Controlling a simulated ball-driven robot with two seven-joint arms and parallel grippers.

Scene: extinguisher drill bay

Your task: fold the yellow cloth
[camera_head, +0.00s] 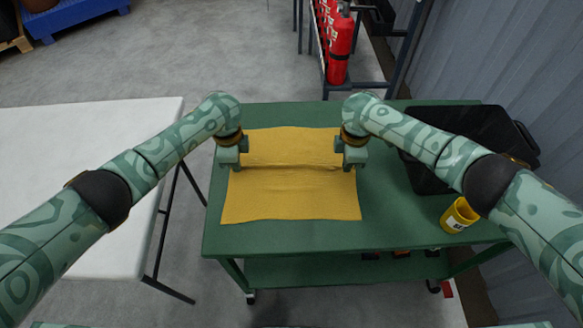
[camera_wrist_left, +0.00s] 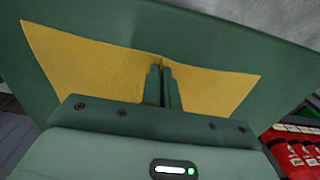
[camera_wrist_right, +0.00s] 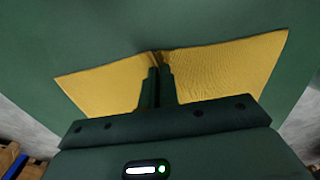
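The yellow cloth (camera_head: 290,200) lies spread on the green table, with a raised crease running across it between my two grippers. My left gripper (camera_head: 231,166) is at the cloth's left edge, and my right gripper (camera_head: 350,164) is at its right edge, both about midway along those edges. In the left wrist view the fingers (camera_wrist_left: 163,72) are close together with a pinch of cloth (camera_wrist_left: 215,92) rising between their tips. In the right wrist view the fingers (camera_wrist_right: 157,72) also close on a ridge of the cloth (camera_wrist_right: 225,68). The cloth under each gripper is partly hidden.
The green table (camera_head: 290,236) has bare room in front of the cloth. A black bin (camera_head: 425,178) and a yellow cup-like item (camera_head: 459,215) are at its right. A white table (camera_head: 70,150) stands left, and red extinguishers (camera_head: 340,48) stand behind.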

